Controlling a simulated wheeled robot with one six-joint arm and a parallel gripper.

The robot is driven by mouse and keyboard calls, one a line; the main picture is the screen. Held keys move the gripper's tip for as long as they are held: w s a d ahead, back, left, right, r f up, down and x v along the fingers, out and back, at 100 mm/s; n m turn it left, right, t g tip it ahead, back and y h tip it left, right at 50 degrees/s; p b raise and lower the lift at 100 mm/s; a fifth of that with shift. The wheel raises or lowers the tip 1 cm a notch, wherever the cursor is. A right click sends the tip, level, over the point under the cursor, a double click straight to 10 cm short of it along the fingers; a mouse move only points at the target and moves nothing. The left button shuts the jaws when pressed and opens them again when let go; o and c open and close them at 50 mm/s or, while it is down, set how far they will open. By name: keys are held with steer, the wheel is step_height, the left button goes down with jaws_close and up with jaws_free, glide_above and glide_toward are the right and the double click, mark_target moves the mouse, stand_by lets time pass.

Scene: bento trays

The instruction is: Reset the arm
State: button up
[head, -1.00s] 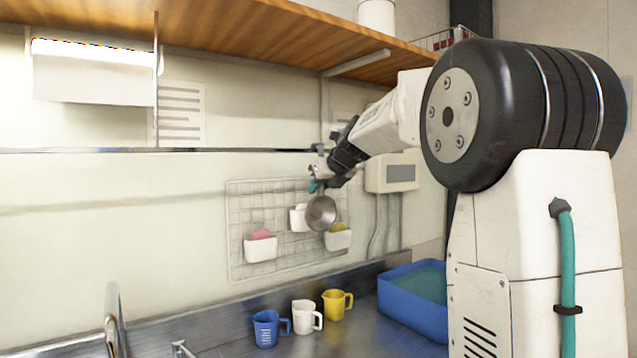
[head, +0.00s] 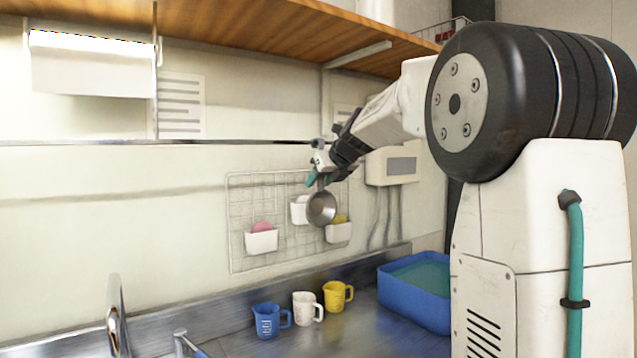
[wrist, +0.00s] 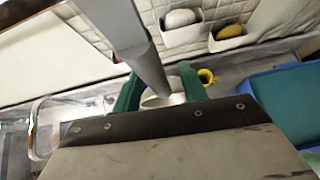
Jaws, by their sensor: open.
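A steel ladle (head: 321,208) hangs in front of the wire grid on the back wall, bowl down. My gripper (head: 318,180) is at the ladle's handle, just above the bowl. In the wrist view, the green fingertips of my gripper (wrist: 158,90) stand apart on either side of the ladle's grey handle (wrist: 148,62). The bowl lies beyond the fingertips, partly hidden by the gripper body. My gripper is open. Whether a finger touches the handle cannot be told. The handle's top is hidden in the head view.
A metal rail (head: 100,142) runs along the wall under a wooden shelf (head: 250,30). White cups (head: 262,243) hang on the grid. Blue (head: 267,322), white (head: 306,308) and yellow (head: 337,296) mugs stand on the counter, left of a blue tub (head: 415,307).

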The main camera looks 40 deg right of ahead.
steer(key=v, duration=0.7)
steer(key=s+a+f+n+g+y, duration=0.1)
steer(key=s+a+f+n+g, duration=0.1)
steer(key=s+a+f+n, duration=0.45)
steer(key=s+a+f+n+g, duration=0.1)
steer(key=s+f+n+g, duration=0.2)
steer(key=f+n, duration=0.6)
steer(key=s+a+f+n+g, duration=0.1)
steer(key=s+a+f+n, duration=0.3)
steer(key=s+n, duration=0.3)
steer(key=s+a+f+n+g, duration=0.2)
steer(key=s+a+f+n, duration=0.2)
steer(key=s+a+n, duration=0.3)
steer(key=s+a+f+n+g, duration=0.1)
steer(key=s+a+f+n, duration=0.3)
steer(key=s+n, duration=0.3)
steer(key=s+a, duration=0.1)
steer(key=s, duration=0.4)
steer(key=shift+s+a+g, duration=0.25)
steer(key=shift+g, duration=0.05)
